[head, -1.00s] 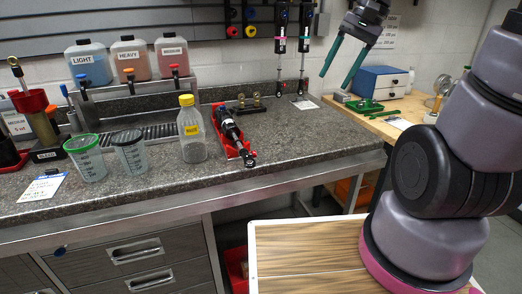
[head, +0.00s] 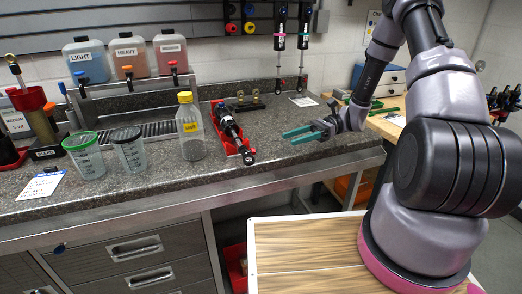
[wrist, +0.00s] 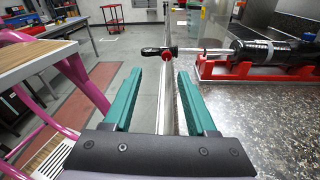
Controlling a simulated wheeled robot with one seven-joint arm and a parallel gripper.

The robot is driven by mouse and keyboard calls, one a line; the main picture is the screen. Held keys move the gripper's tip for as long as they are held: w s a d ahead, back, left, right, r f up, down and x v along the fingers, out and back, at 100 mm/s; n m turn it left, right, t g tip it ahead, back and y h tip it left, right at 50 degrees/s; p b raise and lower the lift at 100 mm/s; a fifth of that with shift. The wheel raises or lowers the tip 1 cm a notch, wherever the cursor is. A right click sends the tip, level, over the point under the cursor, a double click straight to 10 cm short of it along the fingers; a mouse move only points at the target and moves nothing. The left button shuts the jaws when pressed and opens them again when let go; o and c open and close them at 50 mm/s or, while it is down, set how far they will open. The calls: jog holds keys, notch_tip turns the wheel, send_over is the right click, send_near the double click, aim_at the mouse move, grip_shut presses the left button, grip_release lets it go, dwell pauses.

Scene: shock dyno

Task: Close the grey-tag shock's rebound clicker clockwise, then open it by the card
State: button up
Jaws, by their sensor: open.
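A black shock (head: 231,128) lies in a red cradle (head: 246,153) on the granite counter, its rod end toward the front edge. In the wrist view, the shock (wrist: 275,50) lies at right in its cradle (wrist: 225,70). Its thin rod runs left to a black end piece (wrist: 153,51) with a small red part, beyond my fingertips. A printed card (head: 40,187) lies at far left, unreadable.
Two shocks hang on the wall, one with a pink band (head: 280,36), one with a teal band (head: 304,36). A yellow-capped bottle (head: 190,130) stands close left of the cradle, with two cups further left.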

aim_at(253, 151)
jog(key=s+a+f+m+y, duration=0.1)
jog(key=s+a+f, duration=0.1)
jog(key=a, duration=0.8)
jog(key=shift+s+a+f+y, duration=0.2)
jog(key=shift+a+f+y, duration=0.1)
jog(key=shift+a, duration=0.1)
grip_shut()
